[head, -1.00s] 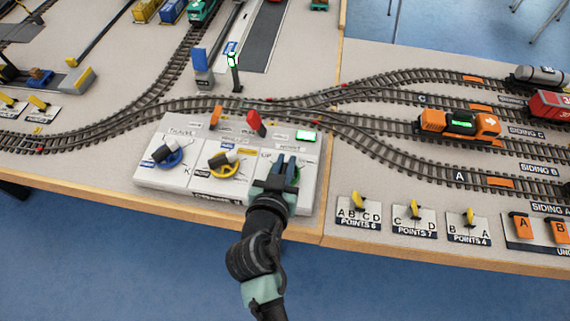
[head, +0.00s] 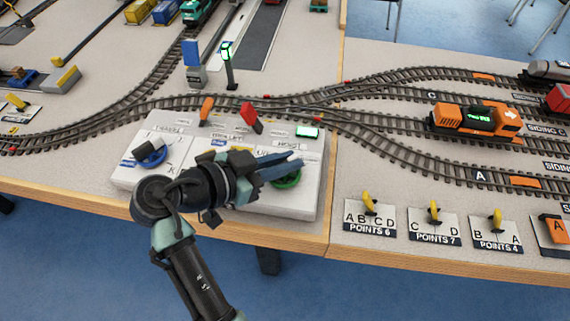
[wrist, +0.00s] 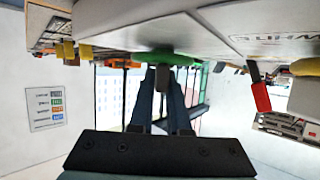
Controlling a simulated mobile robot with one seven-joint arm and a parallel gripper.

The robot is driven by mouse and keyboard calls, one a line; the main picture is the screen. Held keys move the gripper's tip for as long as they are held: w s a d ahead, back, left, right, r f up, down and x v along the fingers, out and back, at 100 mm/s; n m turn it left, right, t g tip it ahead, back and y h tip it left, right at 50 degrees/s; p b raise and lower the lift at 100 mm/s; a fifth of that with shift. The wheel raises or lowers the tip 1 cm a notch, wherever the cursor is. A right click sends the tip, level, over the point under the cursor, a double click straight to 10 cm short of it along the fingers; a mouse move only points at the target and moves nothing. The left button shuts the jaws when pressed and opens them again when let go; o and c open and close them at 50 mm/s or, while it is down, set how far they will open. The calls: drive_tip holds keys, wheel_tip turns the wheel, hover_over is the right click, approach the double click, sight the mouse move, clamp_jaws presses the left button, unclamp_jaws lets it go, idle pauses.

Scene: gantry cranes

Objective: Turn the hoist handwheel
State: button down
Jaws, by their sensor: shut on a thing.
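The hoist handwheel is the green wheel (head: 287,181) at the right end of the white control box (head: 310,200) in the head view. My gripper (head: 297,161) reaches over it from the left with blue fingers, hiding part of the wheel. In the wrist view the green wheel (wrist: 178,58) shows as a rim at the fingertips. My gripper (wrist: 163,72) is shut on it there; the exact grip spot is hard to see. The blue handwheel (head: 152,157) at the box's left is clear of the arm, and the middle wheel is hidden behind my wrist.
An orange lever (head: 206,109) and a red lever (head: 250,117) rise behind the wheels, near a small lit green display (head: 308,132). Tracks run behind the box. A signal post (head: 228,65) stands further back. Yellow point levers (head: 369,203) stand at the right.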

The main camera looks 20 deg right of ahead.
drive_tip(key=shift+m+g, duration=0.4)
drive_tip(key=shift+g, duration=0.1)
drive_tip(key=c, duration=0.9)
unclamp_jaws()
drive_tip(key=v, duration=1.1)
drive_tip(key=shift+r+p, duration=0.1)
drive_tip(key=shift+p, duration=0.3)
drive_tip(key=shift+p+v, duration=0.3)
drive_tip(key=shift+v, duration=0.65)
drive_tip(key=shift+s, duration=0.1)
